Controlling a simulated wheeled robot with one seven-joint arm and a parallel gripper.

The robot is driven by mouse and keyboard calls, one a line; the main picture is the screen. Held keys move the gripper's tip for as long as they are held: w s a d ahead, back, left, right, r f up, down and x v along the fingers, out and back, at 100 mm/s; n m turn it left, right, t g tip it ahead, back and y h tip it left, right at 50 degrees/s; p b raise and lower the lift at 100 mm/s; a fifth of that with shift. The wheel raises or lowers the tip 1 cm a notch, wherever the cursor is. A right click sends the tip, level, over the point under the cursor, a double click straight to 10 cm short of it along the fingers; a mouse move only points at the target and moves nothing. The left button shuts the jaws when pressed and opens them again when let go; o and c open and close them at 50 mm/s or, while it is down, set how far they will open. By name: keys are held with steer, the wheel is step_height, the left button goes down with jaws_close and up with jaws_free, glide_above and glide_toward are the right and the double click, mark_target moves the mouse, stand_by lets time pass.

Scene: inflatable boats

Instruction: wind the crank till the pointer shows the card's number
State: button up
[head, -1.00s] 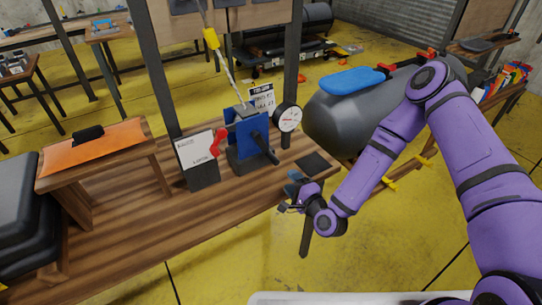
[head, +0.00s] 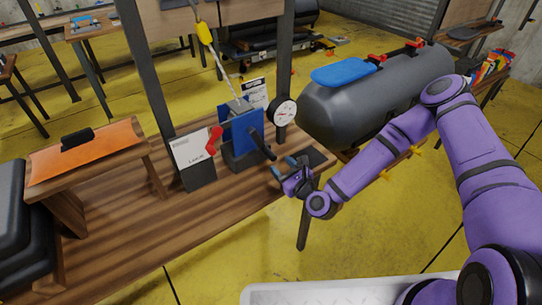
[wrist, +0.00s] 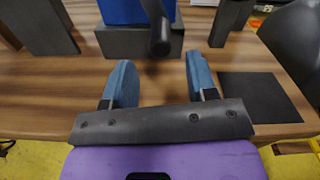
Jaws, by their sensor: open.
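A blue winch (head: 241,132) on a dark base stands on the wooden bench. Its black crank arm and handle (head: 263,144) point down to the front right. A round white dial gauge (head: 285,112) stands on a post right of it; its reading is too small to tell. A white card (head: 191,148) stands in a dark holder at left, its print unreadable. My gripper (head: 285,168) is open and empty, just in front of the crank handle. In the wrist view the crank handle (wrist: 160,42) sits ahead of and between my blue fingertips (wrist: 158,75), apart from them.
A dark flat pad (head: 314,157) lies on the bench (head: 150,238) to the right. A red lever (head: 214,140) sits between card and winch. A grey inflatable tube (head: 360,105) is behind right.

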mark_target(275, 159)
steer(key=shift+x, duration=3.15)
jaws_close()
